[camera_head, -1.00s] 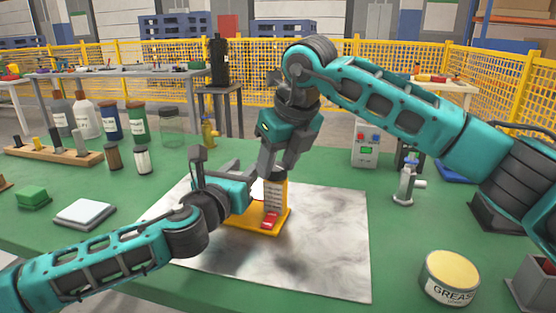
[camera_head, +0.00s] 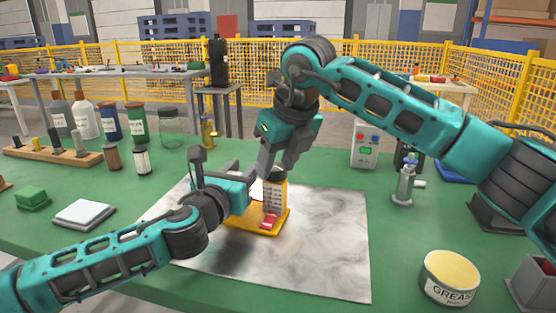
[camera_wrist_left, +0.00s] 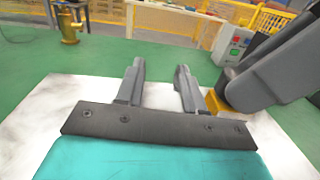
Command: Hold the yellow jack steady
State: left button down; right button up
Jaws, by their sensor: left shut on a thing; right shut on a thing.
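The yellow jack (camera_head: 262,229) stands upright on the pale marbled sheet in the middle of the table in the head view. It has a flat yellow base, a labelled upright body and a red part low at the front. My left gripper (camera_head: 245,177) is shut at its left side; its fingers show apart in the left wrist view (camera_wrist_left: 158,85), with the hold itself unclear and some yellow beyond the right finger. My right gripper (camera_head: 268,165) points down at the jack's top and is shut there; its fingers hide what it grips.
A grease tin (camera_head: 449,278) stands at front right. A grey valve-like fitting (camera_head: 405,184) and a control box (camera_head: 366,144) stand to the right. Bottles and jars (camera_head: 108,119) line the back left. The pale sheet (camera_head: 330,250) is clear right of the jack.

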jog(key=shift+a, duration=0.1)
dwell(0.7)
jog(key=o, duration=1.1)
jog(key=shift+c, duration=0.2)
jog(key=v, duration=1.2)
jog(key=shift+r, duration=0.1)
